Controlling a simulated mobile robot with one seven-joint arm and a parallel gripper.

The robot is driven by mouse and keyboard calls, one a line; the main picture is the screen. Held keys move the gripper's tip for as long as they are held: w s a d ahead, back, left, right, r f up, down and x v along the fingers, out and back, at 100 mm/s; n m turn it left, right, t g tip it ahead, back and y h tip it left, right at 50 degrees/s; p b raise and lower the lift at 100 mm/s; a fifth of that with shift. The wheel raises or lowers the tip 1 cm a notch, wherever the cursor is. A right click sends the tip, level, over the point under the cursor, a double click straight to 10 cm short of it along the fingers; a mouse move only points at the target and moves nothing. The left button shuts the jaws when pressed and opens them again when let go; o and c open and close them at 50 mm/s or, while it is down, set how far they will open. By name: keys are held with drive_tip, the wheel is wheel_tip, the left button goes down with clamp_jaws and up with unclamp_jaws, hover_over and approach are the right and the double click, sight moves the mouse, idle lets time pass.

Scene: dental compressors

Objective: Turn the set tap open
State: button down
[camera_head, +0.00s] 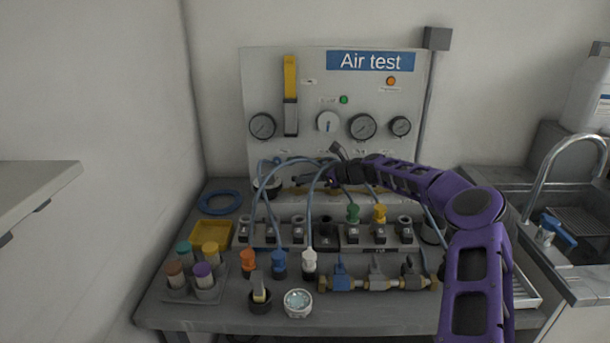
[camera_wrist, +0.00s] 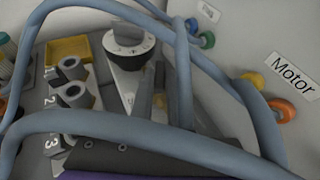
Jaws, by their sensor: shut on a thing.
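My gripper (camera_head: 305,182) reaches in from the right, in front of the lower part of the test panel, among blue-grey hoses. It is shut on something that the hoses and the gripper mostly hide. In the wrist view, narrow grey and tan parts (camera_wrist: 157,100) show between the hoses, just past my dark gripper body. A round knob with a marked scale (camera_wrist: 130,48) stands just beyond them. I cannot tell which part is the set tap.
Blue-grey hoses (camera_wrist: 120,125) cross close in front of the wrist camera. A row of numbered sockets (camera_head: 297,232) lies below the gripper. A sink (camera_head: 580,225) is at right.

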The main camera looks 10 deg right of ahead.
drive_tip(key=shift+w+d+n+g+y+p, duration=0.15)
drive_tip(key=shift+n+g+y+p, duration=0.3)
drive_tip(key=shift+n+g, duration=0.3)
drive_tip(key=c, duration=0.8)
unclamp_jaws()
drive_tip(key=shift+f, duration=0.1)
drive_tip(key=shift+c, duration=0.2)
drive_tip(key=p+v, duration=0.1)
drive_tip(key=v, duration=1.6)
